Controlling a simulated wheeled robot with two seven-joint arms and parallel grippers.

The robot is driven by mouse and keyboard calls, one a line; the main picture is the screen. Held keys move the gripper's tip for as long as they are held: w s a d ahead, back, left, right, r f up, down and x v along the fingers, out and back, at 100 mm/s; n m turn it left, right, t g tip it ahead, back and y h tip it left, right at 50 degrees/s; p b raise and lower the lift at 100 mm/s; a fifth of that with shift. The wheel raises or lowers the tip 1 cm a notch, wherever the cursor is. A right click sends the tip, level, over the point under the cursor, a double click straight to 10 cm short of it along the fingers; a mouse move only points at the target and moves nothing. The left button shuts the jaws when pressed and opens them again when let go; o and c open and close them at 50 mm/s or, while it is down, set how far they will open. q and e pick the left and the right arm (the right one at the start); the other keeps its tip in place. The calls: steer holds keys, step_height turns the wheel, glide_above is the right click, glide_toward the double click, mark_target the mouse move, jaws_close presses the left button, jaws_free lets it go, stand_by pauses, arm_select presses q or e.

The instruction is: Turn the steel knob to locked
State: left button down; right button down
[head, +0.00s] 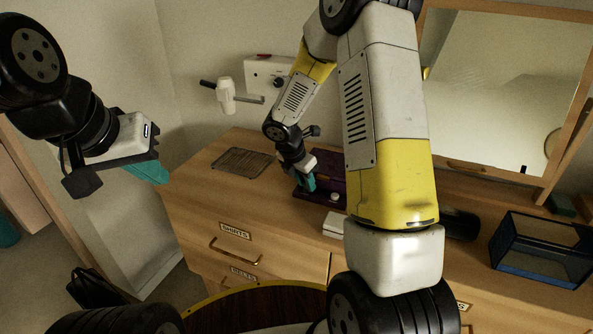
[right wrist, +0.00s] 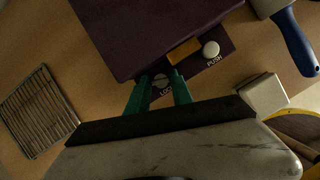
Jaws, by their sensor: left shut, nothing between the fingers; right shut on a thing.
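In the head view my right gripper (head: 308,182) reaches down to the purple box (head: 335,187) on the wooden dresser, and the fingers hide the knob. My left gripper (head: 148,172) is shut and empty, in the air left of the dresser.
A white button (right wrist: 210,48) marked "PUSH" lies right of the knob. A small white box (right wrist: 263,94) stands near it. A wire rack (head: 243,162) lies left of the purple box. A dark blue-edged glass case (head: 540,250) stands right. A mirror (head: 505,85) stands behind.

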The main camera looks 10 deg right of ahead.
steer(key=shift+m, duration=0.3)
steer(key=c, duration=1.1)
jaws_free()
